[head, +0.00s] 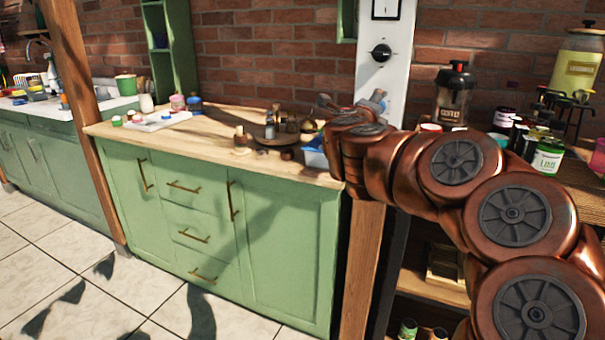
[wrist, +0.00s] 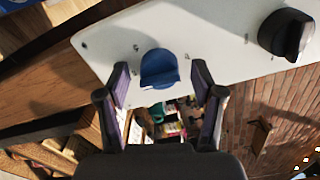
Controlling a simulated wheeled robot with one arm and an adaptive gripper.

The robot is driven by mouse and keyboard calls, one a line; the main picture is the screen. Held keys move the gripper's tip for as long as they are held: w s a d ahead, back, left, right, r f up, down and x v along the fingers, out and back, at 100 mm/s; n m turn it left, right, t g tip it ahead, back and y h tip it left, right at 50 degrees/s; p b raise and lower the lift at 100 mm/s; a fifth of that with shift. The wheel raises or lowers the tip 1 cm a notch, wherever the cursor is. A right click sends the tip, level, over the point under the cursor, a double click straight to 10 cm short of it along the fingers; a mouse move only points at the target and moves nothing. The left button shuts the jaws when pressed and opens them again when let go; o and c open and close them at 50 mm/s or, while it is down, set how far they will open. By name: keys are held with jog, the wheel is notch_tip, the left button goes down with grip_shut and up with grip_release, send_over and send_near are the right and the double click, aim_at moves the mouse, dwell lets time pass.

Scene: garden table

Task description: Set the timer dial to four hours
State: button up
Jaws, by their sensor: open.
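A white panel (head: 397,80) stands upright against the brick wall. It carries a round black dial (head: 381,53) with a pointer grip, which also shows at the upper right of the wrist view (wrist: 286,34). A blue knob (wrist: 159,68) with a raised grip sits on the same panel. The pictures do not show which of the two is the timer dial, and no hour marks are readable. My gripper (wrist: 160,76) is open, with one finger on each side of the blue knob in the wrist view. Contact with it is not visible. In the head view my arm hides the panel's lower part.
A wooden counter (head: 215,128) on green cabinets holds bottles and small items left of the panel. A dark coffee container (head: 453,95), a green-labelled jar (head: 547,157) and other jars stand on the right, close to my arm. A wooden post (head: 357,260) stands below.

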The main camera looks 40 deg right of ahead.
jog(key=s+a+f+n+y+p, duration=0.1)
jog(key=a+f+n+y+p, duration=0.2)
jog(key=a+n, duration=0.6)
jog(key=s+a+f+n+g+y+p, duration=0.1)
jog(key=a+f+n+y+p, duration=0.2)
jog(key=a+n+p, duration=0.5)
jog(key=s+a+f+n+y+p, duration=0.1)
jog(key=a+f+n+y+p, duration=0.2)
jog(key=a+n, duration=0.7)
jog(key=shift+a+g+y+p, duration=0.4)
jog(key=shift+a+y+p, duration=0.85)
jog(key=shift+p, duration=0.25)
dwell(1.5)
jog(key=shift+s, duration=0.1)
